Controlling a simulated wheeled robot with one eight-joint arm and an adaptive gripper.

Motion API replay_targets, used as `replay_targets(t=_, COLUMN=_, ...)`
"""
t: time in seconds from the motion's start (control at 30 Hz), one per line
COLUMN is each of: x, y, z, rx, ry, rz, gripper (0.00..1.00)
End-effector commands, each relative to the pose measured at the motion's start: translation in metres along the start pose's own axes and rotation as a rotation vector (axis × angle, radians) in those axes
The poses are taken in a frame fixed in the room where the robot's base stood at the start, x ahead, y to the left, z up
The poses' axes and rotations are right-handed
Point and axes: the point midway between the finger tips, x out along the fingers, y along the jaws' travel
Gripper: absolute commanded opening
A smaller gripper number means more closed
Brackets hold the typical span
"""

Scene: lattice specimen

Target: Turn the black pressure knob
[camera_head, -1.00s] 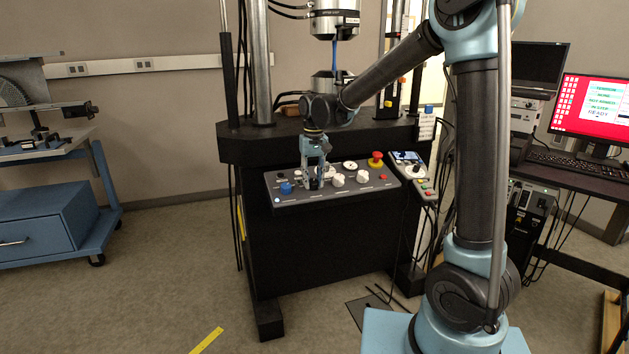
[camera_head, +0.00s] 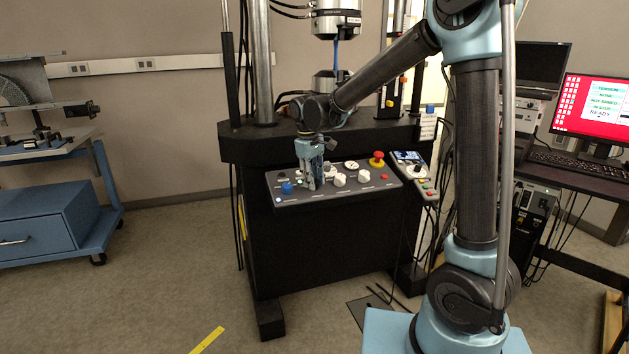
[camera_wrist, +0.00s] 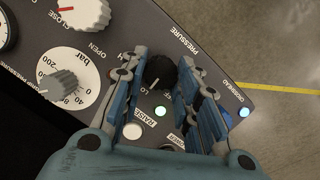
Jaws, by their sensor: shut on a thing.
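The black pressure knob (camera_wrist: 158,72) shows in the wrist view between the fingers of my gripper (camera_wrist: 161,80), beside the "PRESSURE" label. My gripper is shut on the knob. In the head view my gripper (camera_head: 312,180) reaches down onto the sloped control panel (camera_head: 345,197), and its fingers hide the knob there.
A blue knob (camera_head: 286,188) sits left of my gripper on the panel. White knobs (camera_head: 340,180) and a red emergency button (camera_head: 377,158) are to the right. A gauge-like dial with a grey knob (camera_wrist: 60,85) is close by in the wrist view. A handheld controller (camera_head: 412,168) stands beside the panel.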

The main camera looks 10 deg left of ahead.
Motion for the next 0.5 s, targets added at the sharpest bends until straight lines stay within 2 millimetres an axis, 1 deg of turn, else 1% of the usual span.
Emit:
replay_targets(t=0.03, x=0.0, y=0.0035, z=0.0006, rx=0.001, ry=-0.001, rz=0.007, gripper=0.05)
replay_targets(t=0.37, x=-0.0001, y=0.004, z=0.0003, rx=0.001, ry=-0.001, rz=0.008, gripper=0.05)
replay_targets(t=0.4, x=-0.0001, y=0.0039, z=0.0002, rx=0.001, ry=-0.001, rz=0.007, gripper=0.38)
replay_targets(t=0.43, x=-0.0002, y=0.0038, z=0.0001, rx=0.001, ry=0.0, rz=0.007, gripper=0.45)
replay_targets(t=0.47, x=-0.0002, y=0.0035, z=0.0001, rx=0.0, ry=0.0, rz=0.007, gripper=0.49)
replay_targets(t=0.5, x=-0.0002, y=0.0031, z=0.0001, rx=0.0, ry=0.0, rz=0.006, gripper=0.49)
